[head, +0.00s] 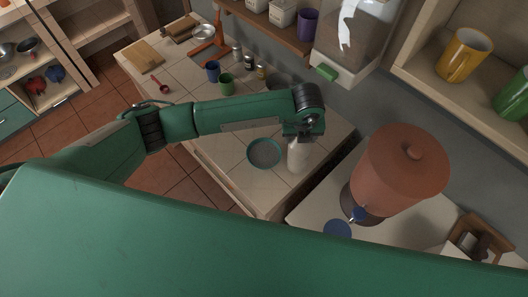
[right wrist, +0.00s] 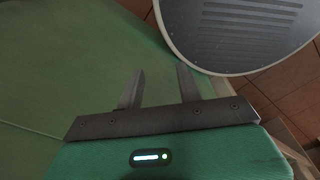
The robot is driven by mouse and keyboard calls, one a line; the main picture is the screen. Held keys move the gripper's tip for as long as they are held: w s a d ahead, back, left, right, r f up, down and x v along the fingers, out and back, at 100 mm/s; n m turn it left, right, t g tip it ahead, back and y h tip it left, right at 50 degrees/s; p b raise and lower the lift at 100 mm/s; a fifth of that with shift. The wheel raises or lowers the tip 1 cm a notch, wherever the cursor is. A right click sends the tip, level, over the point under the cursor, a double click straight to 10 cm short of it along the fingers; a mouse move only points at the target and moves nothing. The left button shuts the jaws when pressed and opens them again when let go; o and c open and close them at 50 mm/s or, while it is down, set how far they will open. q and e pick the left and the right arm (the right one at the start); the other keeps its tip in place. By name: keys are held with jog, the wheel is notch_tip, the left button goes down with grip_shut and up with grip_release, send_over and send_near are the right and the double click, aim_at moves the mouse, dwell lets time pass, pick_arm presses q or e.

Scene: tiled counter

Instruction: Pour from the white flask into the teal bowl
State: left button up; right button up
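The white flask (head: 299,157) stands upright, or nearly so, close to the front corner of the tiled counter in the head view. The teal bowl (head: 264,168) sits on the counter just left of the flask; its inside looks grey. My left gripper (head: 299,136) is at the top of the flask and hides its upper end. I cannot tell whether its fingers are closed on the flask. My right gripper (right wrist: 160,86) shows in the right wrist view with its two fingers apart and nothing between them.
A green cup (head: 226,86), a blue cup (head: 213,72) and small jars stand farther back on the counter. A terracotta dispenser (head: 400,170) stands to the right on a lower surface. A glass-fronted dispenser (head: 353,40) hangs on the wall behind.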

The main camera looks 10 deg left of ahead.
pick_arm(q)
jog(key=shift+d+f+y+b, duration=0.3)
jog(key=shift+d+b, duration=0.15)
jog(key=shift+d, duration=0.15)
jog(key=shift+r, duration=0.25)
jog(key=shift+a+r, duration=0.2)
jog(key=shift+a, duration=0.05)
notch_tip(320, 180, up, 2)
jog(key=shift+d+r+p, duration=0.1)
jog(key=shift+d+p, duration=0.05)
jog(key=shift+p, duration=0.55)
jog(key=shift+r, duration=1.25)
jog(key=shift+s+f, duration=0.1)
jog(key=shift+s, duration=0.05)
